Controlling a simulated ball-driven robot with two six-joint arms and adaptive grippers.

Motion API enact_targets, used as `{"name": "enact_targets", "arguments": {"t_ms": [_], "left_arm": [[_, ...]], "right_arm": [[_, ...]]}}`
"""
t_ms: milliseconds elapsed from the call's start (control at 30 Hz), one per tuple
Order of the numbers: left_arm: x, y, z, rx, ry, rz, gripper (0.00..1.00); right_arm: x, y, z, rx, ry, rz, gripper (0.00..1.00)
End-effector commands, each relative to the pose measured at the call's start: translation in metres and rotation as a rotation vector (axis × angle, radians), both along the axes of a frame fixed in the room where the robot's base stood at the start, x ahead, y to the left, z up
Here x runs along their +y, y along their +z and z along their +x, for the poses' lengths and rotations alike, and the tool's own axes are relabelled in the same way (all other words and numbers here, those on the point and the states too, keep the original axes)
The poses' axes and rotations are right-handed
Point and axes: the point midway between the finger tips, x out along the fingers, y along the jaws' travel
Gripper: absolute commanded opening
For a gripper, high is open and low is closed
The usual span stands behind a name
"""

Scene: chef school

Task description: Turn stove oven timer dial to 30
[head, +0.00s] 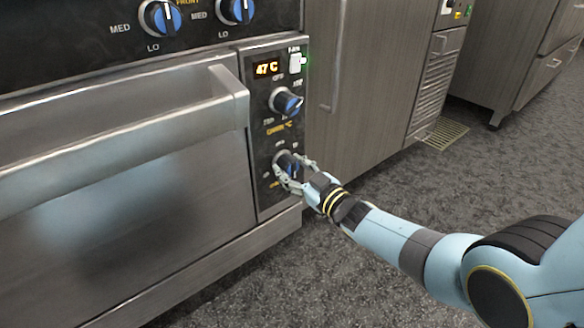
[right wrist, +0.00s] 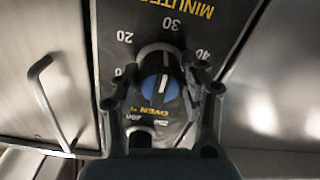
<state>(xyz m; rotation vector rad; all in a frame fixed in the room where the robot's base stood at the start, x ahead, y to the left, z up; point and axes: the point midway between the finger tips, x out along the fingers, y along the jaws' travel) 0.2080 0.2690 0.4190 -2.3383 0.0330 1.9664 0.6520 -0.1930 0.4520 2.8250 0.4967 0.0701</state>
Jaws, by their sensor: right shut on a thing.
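The oven timer dial (head: 285,162) is the lowest knob on the black oven control panel, dark with a blue face. My right gripper (head: 291,170) is at this dial, its fingers on either side and partly covering it. In the right wrist view the dial (right wrist: 160,87) sits between the two fingers of the gripper (right wrist: 161,78), which is shut on it. The printed scale shows upside down, with 20, 30 and 40 around the dial and "MINUTES" beyond. The dial's white line runs nearly upright in the picture, roughly in line with the 30. My left gripper is out of view.
Above the timer is the oven temperature dial (head: 286,101), then an orange display (head: 267,69) reading 47 C and a white fan switch (head: 296,64). The oven door handle (head: 140,135) sticks out to the left. A cabinet (head: 370,80) stands right. The floor (head: 400,195) is clear.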

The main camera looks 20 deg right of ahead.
Motion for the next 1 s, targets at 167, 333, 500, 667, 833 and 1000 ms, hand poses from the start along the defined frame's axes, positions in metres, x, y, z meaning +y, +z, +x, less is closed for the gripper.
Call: {"name": "enact_targets", "arguments": {"t_ms": [167,333,500,667,833,1000], "left_arm": [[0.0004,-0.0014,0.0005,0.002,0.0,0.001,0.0],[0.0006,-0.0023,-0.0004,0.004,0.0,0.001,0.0],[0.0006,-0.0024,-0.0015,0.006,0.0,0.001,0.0],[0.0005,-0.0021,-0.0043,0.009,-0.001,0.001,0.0],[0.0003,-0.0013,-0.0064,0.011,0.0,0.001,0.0],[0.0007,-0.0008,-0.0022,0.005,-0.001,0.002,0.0]], "right_arm": [[-0.001,-0.0022,-0.0009,0.01,-0.001,0.013,0.11],[-0.0009,-0.0025,-0.001,0.011,-0.002,0.014,0.11],[-0.0009,-0.0025,-0.0011,0.011,-0.002,0.013,0.46],[-0.0006,-0.0018,-0.0007,0.009,-0.001,0.014,0.67],[-0.0002,-0.001,-0.0004,0.007,-0.001,0.013,0.67],[-0.0012,-0.0012,-0.0033,0.007,-0.001,0.013,0.67]]}}
